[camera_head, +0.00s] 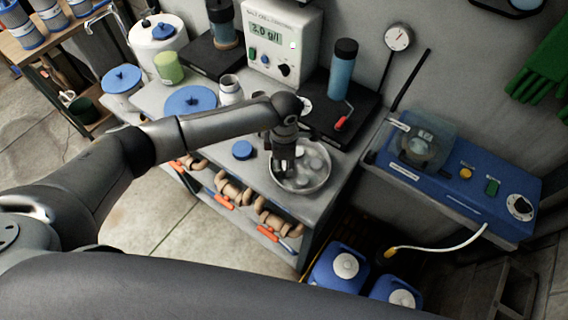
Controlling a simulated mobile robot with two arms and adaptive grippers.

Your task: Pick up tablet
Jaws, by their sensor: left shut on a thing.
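My left gripper (284,172) reaches in from the left and points down at the left part of a round metal dish (326,184) on the grey bench. Several pale round tablets (316,163) lie in the dish. The gripper's fingers are close together at the dish. What they hold is too small and dark to make out, but a tablet there fits the picture. My right gripper is not in view.
A blue cap (242,150) lies left of the dish. A white jar (230,90), a blue lid (190,101) and a salt cell controller (280,40) stand behind. A blue pump unit (450,180) is at right. Blue jugs (338,268) stand below.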

